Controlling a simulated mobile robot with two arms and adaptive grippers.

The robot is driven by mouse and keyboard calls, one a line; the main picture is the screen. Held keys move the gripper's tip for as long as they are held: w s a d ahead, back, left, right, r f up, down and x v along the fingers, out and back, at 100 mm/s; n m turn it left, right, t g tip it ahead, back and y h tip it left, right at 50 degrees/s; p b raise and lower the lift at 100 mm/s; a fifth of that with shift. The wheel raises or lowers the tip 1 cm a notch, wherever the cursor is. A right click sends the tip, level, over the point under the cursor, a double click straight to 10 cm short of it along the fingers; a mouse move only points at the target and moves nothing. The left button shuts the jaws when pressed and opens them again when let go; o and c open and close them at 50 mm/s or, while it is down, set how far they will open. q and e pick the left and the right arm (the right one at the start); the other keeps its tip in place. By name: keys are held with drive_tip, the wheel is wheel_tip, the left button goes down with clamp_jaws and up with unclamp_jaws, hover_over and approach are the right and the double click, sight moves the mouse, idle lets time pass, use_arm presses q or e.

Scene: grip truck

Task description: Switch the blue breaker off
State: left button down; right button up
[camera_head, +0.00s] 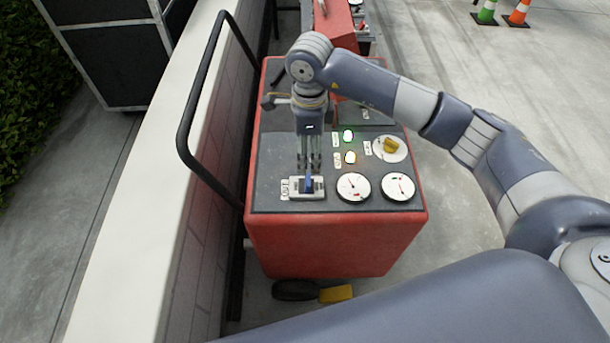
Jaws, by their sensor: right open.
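The blue breaker (309,185) is a small blue lever on a light grey switch block, set at the near left of the dark panel on top of a red machine (330,245). A small label with lettering sits at the left of the block. My right gripper (308,168) points down just behind the breaker in the picture, with its fingers close to the lever. It is open and holds nothing. I cannot tell whether a fingertip touches the lever. My left gripper is not in view.
Two round gauges (354,187), a yellow knob (391,145) and two lit buttons (349,157) sit right of the breaker. A black rail (188,120) and a white-topped wall (135,190) stand left of the machine. Traffic cones (518,14) stand far right on open floor.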

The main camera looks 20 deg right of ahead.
sight(308, 179)
wheel_tip(308, 179, down, 11)
drive_tip(key=shift+r+p, duration=0.2)
drive_tip(key=shift+p, duration=0.45)
drive_tip(key=c, duration=1.1)
